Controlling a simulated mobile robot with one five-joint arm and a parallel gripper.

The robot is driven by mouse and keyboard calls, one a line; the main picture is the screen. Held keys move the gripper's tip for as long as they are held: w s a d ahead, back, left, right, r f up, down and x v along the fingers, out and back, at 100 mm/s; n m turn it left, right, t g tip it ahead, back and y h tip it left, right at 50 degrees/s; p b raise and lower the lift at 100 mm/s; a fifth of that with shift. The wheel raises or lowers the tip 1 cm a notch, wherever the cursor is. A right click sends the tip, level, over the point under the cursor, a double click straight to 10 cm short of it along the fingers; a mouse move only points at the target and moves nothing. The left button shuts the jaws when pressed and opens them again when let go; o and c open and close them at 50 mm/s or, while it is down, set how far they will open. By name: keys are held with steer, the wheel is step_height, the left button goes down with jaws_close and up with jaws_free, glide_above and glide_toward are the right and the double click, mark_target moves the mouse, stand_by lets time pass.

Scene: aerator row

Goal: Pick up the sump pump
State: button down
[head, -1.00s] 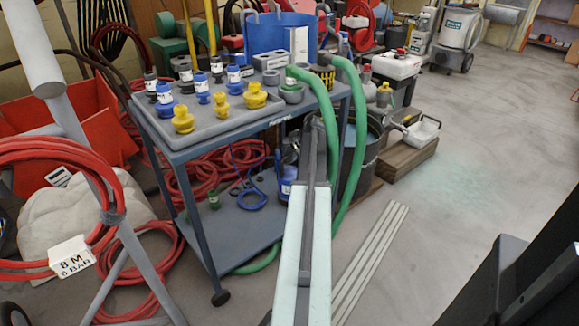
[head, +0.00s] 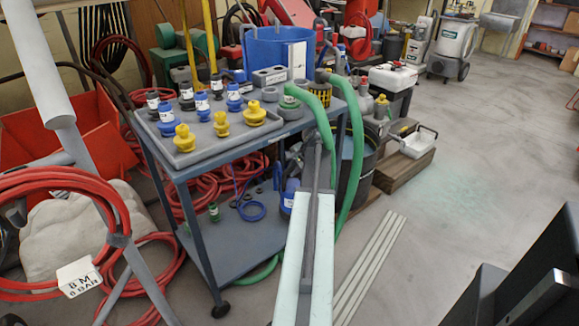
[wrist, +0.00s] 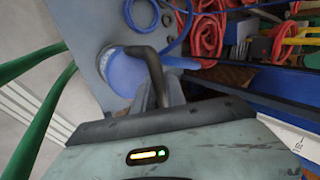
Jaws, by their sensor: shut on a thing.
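The sump pump (wrist: 118,74) is a blue, rounded body with a dark bent handle, low on the cart's lower shelf. In the wrist view it sits left of centre, right at my gripper (wrist: 165,92), whose dark fingers are shut on its handle. In the head view only part of the blue pump (head: 290,194) shows left of my arm. My arm and the cart top hide the gripper there. I cannot tell whether the pump is clear of the shelf.
The blue cart's lower shelf (head: 228,262) holds a blue coil (head: 250,210) and small fittings. Its upper tray (head: 190,146) carries several blue, yellow and black fittings. Green hoses (head: 352,165) hang close to my arm. Floor at right is open.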

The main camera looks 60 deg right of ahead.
steer(key=s+a+r, duration=0.1)
steer(key=s+a, duration=0.6)
steer(key=s, duration=0.1)
steer(key=shift+s+p, duration=0.4)
steer(key=shift+p, duration=0.05)
